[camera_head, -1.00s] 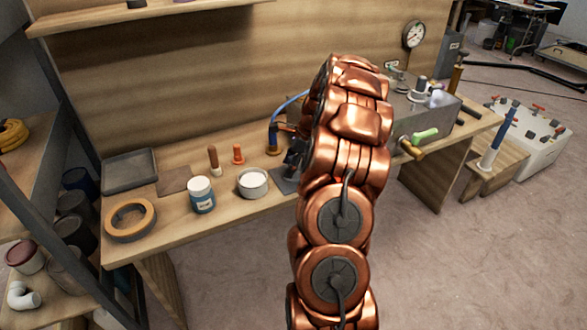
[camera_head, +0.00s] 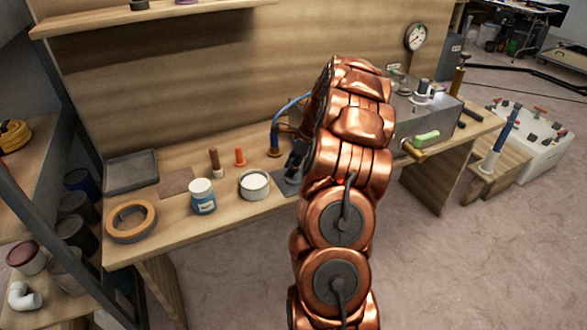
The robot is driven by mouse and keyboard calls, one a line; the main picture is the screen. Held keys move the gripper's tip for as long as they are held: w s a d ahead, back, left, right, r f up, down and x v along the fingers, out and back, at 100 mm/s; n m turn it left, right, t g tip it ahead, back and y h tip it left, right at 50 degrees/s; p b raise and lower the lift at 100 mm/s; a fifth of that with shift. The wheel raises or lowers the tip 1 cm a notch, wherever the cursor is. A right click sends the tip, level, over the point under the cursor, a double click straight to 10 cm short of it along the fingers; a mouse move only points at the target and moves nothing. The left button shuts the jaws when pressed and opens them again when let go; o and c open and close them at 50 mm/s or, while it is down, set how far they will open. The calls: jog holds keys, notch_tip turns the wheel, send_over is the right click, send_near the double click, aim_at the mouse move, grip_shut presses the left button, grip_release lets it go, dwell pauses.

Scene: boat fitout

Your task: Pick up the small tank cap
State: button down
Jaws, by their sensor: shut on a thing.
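My gripper (camera_head: 294,160) shows only in part as dark fingers at the left edge of my copper arm, low over a small dark pad on the workbench. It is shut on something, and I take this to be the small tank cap. The cap itself cannot be made out; the gripper and arm hide that spot.
A blue hose (camera_head: 290,106) rises behind.

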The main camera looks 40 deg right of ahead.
notch_tip(320, 180, up, 10)
dwell(0.5)
